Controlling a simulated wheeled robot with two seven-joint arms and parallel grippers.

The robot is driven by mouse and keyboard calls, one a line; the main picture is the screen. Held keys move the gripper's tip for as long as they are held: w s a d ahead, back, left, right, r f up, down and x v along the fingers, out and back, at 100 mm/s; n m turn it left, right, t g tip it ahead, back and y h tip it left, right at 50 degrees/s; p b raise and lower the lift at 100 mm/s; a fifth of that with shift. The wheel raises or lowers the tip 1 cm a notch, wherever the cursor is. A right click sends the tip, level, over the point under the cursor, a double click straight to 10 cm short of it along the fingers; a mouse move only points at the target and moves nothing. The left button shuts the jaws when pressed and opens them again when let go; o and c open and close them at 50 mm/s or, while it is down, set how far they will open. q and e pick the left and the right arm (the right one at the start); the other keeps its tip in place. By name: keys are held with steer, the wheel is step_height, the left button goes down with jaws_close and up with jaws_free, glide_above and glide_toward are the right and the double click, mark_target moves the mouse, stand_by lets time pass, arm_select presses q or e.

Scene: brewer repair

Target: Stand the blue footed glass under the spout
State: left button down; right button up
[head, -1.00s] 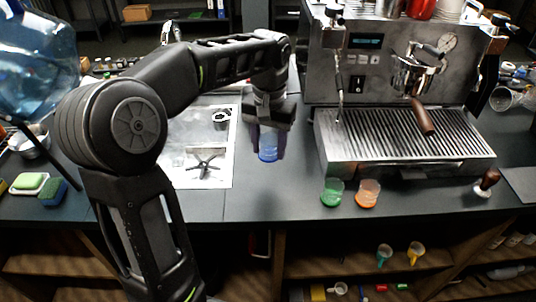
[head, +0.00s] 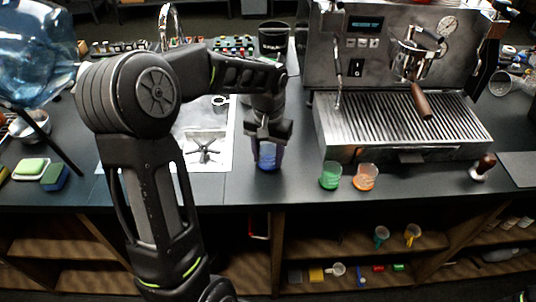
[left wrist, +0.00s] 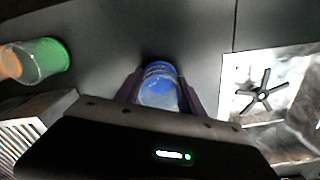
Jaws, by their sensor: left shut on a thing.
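The blue footed glass (head: 267,157) stands at the counter between the white sheet and the espresso machine. My left gripper (head: 268,146) is shut on it from above, with a finger on either side. In the left wrist view the blue glass (left wrist: 160,86) sits between the two fingers of my left gripper (left wrist: 160,92). I cannot tell whether its foot touches the counter. The spout (head: 409,68) is on the espresso machine (head: 375,50), with a brown-handled portafilter, above the slatted drip tray (head: 398,121). My right gripper is not in view.
A tamper (head: 483,166) stands at the right. A white sheet (head: 214,172) lies left of my gripper. The drip tray's top is clear.

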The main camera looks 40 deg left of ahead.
arm_select(q)
steer(key=shift+f, duration=0.15)
steer(key=shift+f, duration=0.1)
steer(key=shift+f, duration=0.15)
steer(key=c, duration=0.7)
jaws_free()
step_height(320, 180, up, 12)
steer(key=b, duration=0.1)
steer(key=shift+r, duration=0.25)
